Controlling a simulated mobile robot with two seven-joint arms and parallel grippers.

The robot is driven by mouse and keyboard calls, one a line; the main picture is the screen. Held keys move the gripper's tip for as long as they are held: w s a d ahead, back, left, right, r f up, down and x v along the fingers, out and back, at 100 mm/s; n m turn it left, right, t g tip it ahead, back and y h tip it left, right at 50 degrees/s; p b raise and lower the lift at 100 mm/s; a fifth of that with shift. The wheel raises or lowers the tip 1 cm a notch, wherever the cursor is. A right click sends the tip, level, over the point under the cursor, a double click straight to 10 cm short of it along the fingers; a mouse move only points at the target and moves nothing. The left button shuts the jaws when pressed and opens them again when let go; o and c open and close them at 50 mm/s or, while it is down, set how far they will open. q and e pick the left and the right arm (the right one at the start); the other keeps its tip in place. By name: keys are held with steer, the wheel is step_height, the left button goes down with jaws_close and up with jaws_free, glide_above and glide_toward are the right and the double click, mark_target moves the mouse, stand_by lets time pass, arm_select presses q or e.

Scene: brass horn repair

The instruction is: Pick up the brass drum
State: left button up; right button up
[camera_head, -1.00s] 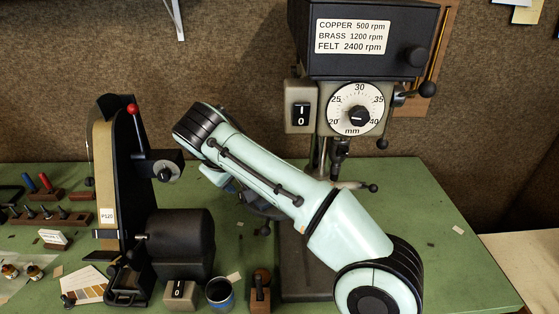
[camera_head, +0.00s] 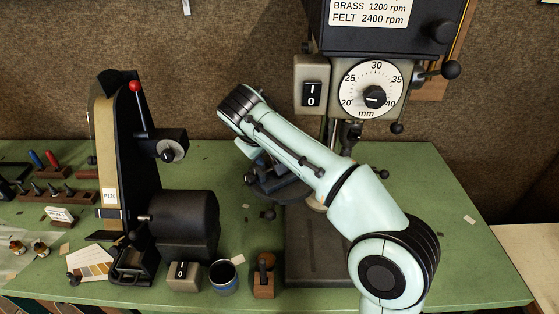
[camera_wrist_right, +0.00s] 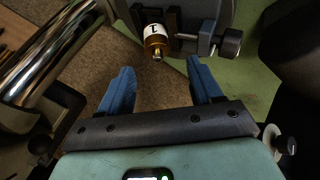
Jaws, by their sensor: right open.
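A small brass piece with a white label band (camera_wrist_right: 155,36), which looks like the brass drum, sits between dark jaws of a grey vise (camera_wrist_right: 200,42) in the right wrist view. My right gripper (camera_wrist_right: 163,88) is open, its blue fingers pointing toward the piece. The piece is just beyond the fingertips, apart from them, and nothing is between the fingers. In the head view my right arm crosses in front of the drill press, and its gripper (camera_head: 262,166) is partly hidden behind the wrist. The drum cannot be made out there. My left gripper is not in view.
The drill press (camera_head: 385,50) stands close behind my right arm.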

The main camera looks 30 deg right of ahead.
steer(key=x, duration=0.4)
steer(key=shift+s+d, duration=0.1)
steer(key=shift+d, duration=0.05)
jaws_close()
steer(key=shift+r, duration=0.2)
